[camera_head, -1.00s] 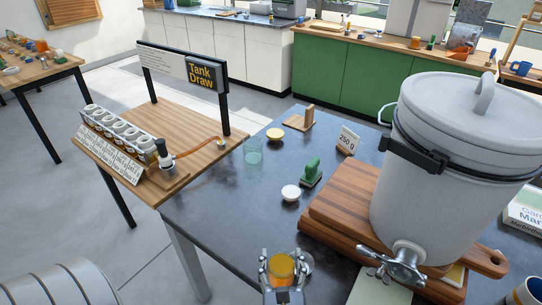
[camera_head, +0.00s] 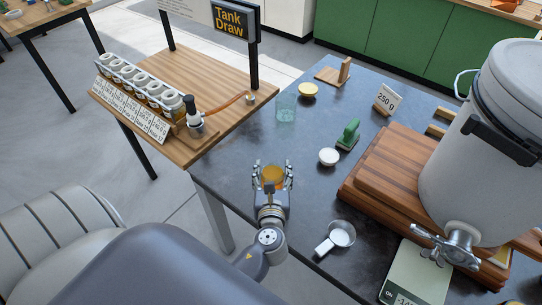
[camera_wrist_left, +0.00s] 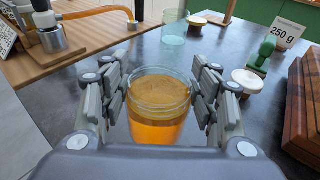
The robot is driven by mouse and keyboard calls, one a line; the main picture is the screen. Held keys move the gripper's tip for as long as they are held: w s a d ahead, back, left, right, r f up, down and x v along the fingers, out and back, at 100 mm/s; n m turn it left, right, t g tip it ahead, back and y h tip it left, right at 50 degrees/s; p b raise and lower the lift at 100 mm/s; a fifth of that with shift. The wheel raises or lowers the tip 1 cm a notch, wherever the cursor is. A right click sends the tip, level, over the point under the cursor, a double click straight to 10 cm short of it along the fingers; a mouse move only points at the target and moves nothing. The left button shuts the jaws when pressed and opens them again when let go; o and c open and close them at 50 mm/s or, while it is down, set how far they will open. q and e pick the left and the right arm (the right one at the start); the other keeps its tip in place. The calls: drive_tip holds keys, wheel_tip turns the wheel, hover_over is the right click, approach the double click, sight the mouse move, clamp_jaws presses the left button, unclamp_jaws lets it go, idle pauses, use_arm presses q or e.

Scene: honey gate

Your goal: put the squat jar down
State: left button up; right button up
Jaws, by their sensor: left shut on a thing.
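The squat jar (camera_head: 272,176) is clear glass with amber honey in it. My left gripper (camera_head: 273,184) is shut on it, with the fingers on both sides of the glass. In the left wrist view the jar (camera_wrist_left: 159,110) stands upright between the finger pads, its round open rim facing up. It is over the near left part of the dark worktop (camera_head: 250,150). I cannot tell whether its base touches the top. My right gripper is not in view.
An empty glass (camera_head: 286,107), a white lidded pot (camera_head: 328,157) and a green stamp (camera_head: 348,134) stand beyond the jar. Worktop around the jar is clear.

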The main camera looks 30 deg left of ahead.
use_arm(q)
drive_tip(key=w+a+f+b, duration=0.4)
drive_tip(key=shift+a+b, duration=0.25)
drive_tip(key=shift+b, duration=0.05)
drive_tip(key=shift+f, duration=0.15)
drive_tip(key=o, duration=1.4)
drive_tip(key=shift+c, duration=0.2)
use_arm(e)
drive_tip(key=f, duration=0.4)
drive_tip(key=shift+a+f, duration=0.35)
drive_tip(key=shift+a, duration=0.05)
